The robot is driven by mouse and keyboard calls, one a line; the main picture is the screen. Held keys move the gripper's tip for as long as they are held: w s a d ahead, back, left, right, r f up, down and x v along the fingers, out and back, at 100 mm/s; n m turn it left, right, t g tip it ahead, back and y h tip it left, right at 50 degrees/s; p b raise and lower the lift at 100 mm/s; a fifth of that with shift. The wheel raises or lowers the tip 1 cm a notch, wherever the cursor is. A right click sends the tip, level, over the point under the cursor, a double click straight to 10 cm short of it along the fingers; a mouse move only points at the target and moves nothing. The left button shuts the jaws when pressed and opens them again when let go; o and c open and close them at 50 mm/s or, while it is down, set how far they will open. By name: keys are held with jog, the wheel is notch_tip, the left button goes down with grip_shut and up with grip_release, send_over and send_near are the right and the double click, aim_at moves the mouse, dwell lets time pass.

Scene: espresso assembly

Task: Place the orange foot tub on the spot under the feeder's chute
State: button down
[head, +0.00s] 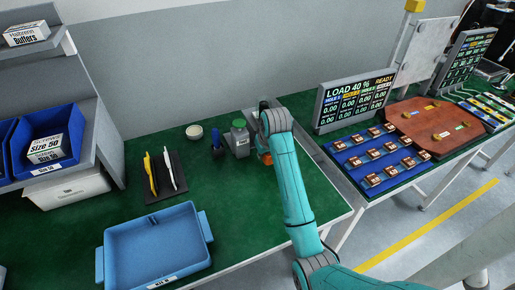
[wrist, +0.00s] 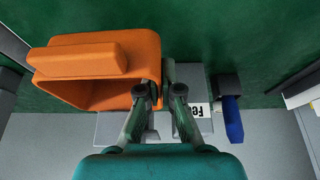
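The orange foot tub (wrist: 145,55) fills the upper left of the wrist view, with a thick block on its near side and its hollow partly visible. My gripper (wrist: 162,92) has its fingers at the tub's right wall and appears shut on it. In the head view only a small orange part of the tub (head: 264,158) shows beside my gripper; my arm hides the rest. The feeder (head: 240,140), a grey body with a green top, stands just left of it. Its labelled grey part (wrist: 196,112) shows behind my fingers in the wrist view. The spot under the chute cannot be made out.
A blue item (head: 217,146) stands left of the feeder, with a pale round dish (head: 194,132) beyond. A dark mat (head: 181,188) with yellow and white tools and a blue tray (head: 157,249) lie further left. Green table is clear between them and my arm.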

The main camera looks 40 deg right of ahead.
jog(key=shift+w+d, duration=0.2)
jog(key=shift+w, duration=0.4)
jog(key=w, duration=0.1)
jog(key=w+d, duration=0.1)
jog(key=w, duration=0.1)
jog(key=shift+w, duration=0.1)
jog(key=shift+f, duration=0.75)
jog(key=shift+f, duration=0.1)
jog(key=shift+f, duration=0.3)
jog(key=shift+f, duration=0.25)
